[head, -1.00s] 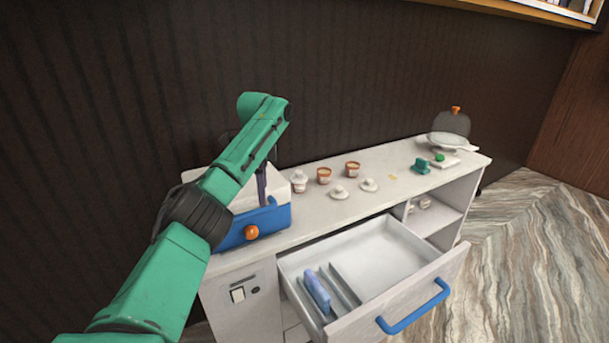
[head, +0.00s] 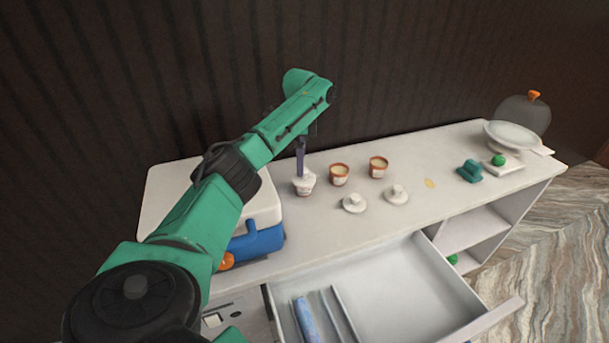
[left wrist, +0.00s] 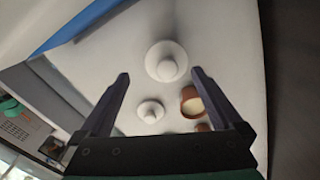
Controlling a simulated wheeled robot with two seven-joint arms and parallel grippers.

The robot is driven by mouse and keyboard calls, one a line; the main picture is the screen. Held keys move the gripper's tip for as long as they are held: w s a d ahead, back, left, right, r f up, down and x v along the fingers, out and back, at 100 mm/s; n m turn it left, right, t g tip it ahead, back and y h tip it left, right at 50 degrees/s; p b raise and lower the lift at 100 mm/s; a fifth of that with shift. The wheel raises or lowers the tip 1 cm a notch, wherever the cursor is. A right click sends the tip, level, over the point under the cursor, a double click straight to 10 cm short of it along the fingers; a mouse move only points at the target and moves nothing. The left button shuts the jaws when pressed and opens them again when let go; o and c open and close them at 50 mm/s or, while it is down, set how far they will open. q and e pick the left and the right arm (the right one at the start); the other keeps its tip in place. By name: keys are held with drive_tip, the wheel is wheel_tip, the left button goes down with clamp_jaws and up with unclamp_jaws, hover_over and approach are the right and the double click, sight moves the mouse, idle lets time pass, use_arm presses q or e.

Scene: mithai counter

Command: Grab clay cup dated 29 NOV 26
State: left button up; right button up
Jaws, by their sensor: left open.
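Three small cups stand in a row on the white counter. The nearest to my gripper is a lidded cup (head: 304,185) with a white lid. Two brown clay cups, a middle one (head: 339,176) and a right one (head: 378,168), are open with pale filling. Any date on them is too small to read. My left gripper (head: 300,155) is open and points down at the lidded cup, one finger showing just above it. In the left wrist view the white lid (left wrist: 166,62) lies between and beyond the open fingertips (left wrist: 160,76). The right gripper is out of view.
Two loose white lids (head: 354,203) (head: 396,195) lie in front of the cups. A white and blue box (head: 255,243) stands left. The drawer (head: 405,290) is open in front, holding a blue item (head: 305,318). A teal object (head: 470,171) and a domed dish (head: 512,136) are farther right.

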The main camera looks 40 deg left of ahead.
sight(304, 185)
use_arm(q)
drive_tip(key=f, duration=0.2)
drive_tip(key=w+f, duration=0.1)
drive_tip(key=shift+a, duration=0.3)
drive_tip(key=f, duration=0.1)
drive_tip(key=f+p, duration=0.1)
drive_tip(key=f, duration=0.2)
drive_tip(key=shift+w+d+f+p, duration=0.1)
drive_tip(key=shift+w+d+p, duration=0.05)
drive_tip(key=shift+d+p, duration=0.2)
drive_tip(key=shift+a+f, duration=0.15)
drive_tip(key=shift+f, duration=0.05)
drive_tip(key=shift+c, duration=0.9)
drive_tip(key=c, duration=1)
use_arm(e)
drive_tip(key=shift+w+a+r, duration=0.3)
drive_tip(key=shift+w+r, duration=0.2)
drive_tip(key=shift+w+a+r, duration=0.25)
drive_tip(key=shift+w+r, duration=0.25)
use_arm(q)
drive_tip(key=shift+r, duration=0.1)
